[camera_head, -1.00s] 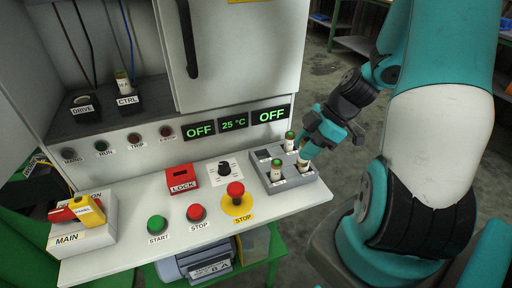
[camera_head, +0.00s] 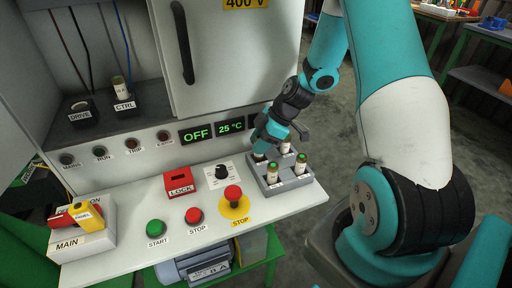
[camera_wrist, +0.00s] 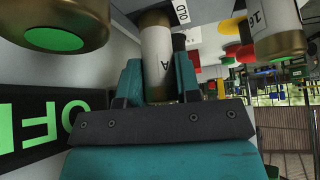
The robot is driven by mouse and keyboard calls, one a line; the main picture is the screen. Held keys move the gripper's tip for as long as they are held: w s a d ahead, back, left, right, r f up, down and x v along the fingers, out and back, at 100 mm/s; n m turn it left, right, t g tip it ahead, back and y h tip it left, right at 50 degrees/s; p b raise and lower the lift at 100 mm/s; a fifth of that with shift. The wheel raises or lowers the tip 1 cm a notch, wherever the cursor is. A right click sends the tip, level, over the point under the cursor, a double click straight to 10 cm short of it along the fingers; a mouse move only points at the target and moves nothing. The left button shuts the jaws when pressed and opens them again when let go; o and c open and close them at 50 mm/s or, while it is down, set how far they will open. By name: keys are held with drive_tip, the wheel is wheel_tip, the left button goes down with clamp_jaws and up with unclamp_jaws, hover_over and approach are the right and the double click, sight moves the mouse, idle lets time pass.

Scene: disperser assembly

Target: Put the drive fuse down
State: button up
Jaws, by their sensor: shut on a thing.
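My gripper (camera_head: 264,143) is over the back left of the grey fuse tray (camera_head: 297,183), with its jaws shut on a fuse. The held fuse has a white label and brass end, and shows between the fingers in the wrist view (camera_wrist: 158,52). In the head view its lower part is mostly hidden by the gripper and tray; I cannot tell whether it is fully seated. Other green-topped fuses stand upright in the tray at front left (camera_head: 272,173), front right (camera_head: 301,164) and back right (camera_head: 285,147). The DRIVE socket (camera_head: 82,113) holds no fuse.
The CTRL socket (camera_head: 124,103) holds a fuse. The display panel (camera_head: 197,133) is close behind the gripper. A yellow-ringed STOP button (camera_head: 233,201), black knob (camera_head: 221,172) and red LOCK box (camera_head: 180,183) are left of the tray. Neighbouring fuses stand close around the gripper.

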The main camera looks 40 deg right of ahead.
drive_tip(key=shift+f, duration=1)
drive_tip(key=shift+f, duration=0.1)
drive_tip(key=o, duration=1)
drive_tip(key=shift+c, duration=0.2)
